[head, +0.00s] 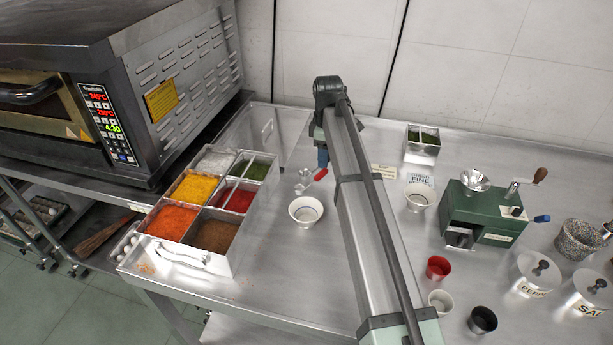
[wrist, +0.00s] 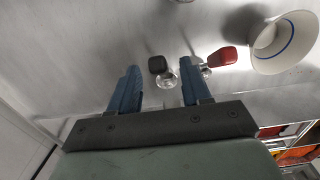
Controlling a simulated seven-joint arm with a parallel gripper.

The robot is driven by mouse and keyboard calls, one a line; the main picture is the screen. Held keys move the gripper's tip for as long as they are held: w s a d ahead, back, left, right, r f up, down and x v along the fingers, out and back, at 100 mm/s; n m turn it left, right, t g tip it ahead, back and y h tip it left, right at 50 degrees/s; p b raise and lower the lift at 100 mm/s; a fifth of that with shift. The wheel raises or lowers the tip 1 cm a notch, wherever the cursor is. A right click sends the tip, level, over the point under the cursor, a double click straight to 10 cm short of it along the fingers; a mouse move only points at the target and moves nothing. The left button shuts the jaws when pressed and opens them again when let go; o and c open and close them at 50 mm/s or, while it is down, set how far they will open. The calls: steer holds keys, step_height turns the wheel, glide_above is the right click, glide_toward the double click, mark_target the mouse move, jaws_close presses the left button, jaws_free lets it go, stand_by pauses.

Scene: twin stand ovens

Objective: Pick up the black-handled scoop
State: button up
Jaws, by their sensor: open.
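The black-handled scoop shows in the wrist view: its dark handle end (wrist: 157,64) lies on the steel table, with a shiny metal bowl (wrist: 167,80) beside it. It lies between my two blue fingers as seen there. My gripper (wrist: 160,66) is open and empty; its blue fingers also show in the head view (head: 322,157). How far the fingertips are from the scoop is hard to tell. A red-handled scoop (wrist: 222,57) lies right of the fingers, close by. In the head view the black handle is not clearly visible, probably hidden by my gripper.
A white bowl (head: 306,211) stands close to the red-handled scoop. A steel spice tray (head: 226,266) is to the left, beside an oven (head: 170,90). A green grinder (head: 486,214), cups and lidded pots stand at right.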

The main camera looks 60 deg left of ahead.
steer(key=f, duration=0.4)
steer(key=shift+s+a+f, duration=0.1)
steer(key=shift+s+f, duration=0.1)
steer(key=shift+s, duration=0.05)
jaws_close()
